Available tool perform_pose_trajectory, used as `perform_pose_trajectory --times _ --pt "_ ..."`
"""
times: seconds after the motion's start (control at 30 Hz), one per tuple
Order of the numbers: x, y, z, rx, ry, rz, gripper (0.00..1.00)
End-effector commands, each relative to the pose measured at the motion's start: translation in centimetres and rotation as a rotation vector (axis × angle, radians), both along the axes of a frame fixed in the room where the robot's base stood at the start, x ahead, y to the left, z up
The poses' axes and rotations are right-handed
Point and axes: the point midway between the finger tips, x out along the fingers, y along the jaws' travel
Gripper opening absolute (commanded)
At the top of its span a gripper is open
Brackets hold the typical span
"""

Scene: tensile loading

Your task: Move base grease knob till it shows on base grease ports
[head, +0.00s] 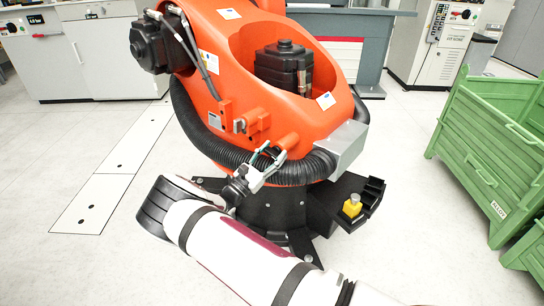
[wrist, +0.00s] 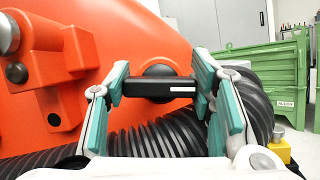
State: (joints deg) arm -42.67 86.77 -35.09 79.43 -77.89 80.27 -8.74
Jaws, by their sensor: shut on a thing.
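A black bar-shaped knob (wrist: 150,87) with a white mark at its right end, which I take as the base grease knob, lies level in the wrist view. A dark round part (wrist: 160,70) shows behind it on the orange robot body. My gripper (wrist: 162,90) has its teal-padded fingers at the bar's two ends, shut on it. In the head view my gripper (head: 264,163) is at the lower front of the orange robot (head: 235,75); the knob cannot be made out there. I see no readable port labels.
A ribbed black hose (wrist: 180,135) runs just below and right of the knob. An orange bracket (wrist: 45,80) juts out at left. A yellow block (head: 352,207) sits on a black tray beside the robot's base. A green crate (head: 490,145) stands at right. Floor at left is clear.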

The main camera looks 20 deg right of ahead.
Motion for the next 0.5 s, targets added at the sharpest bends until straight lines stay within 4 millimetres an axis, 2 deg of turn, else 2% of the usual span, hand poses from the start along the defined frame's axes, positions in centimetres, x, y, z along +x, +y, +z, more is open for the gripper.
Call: perform_pose_trajectory --times 0.5 --pt "-0.02 -0.08 -0.04 0.036 -0.049 -0.001 0.21"
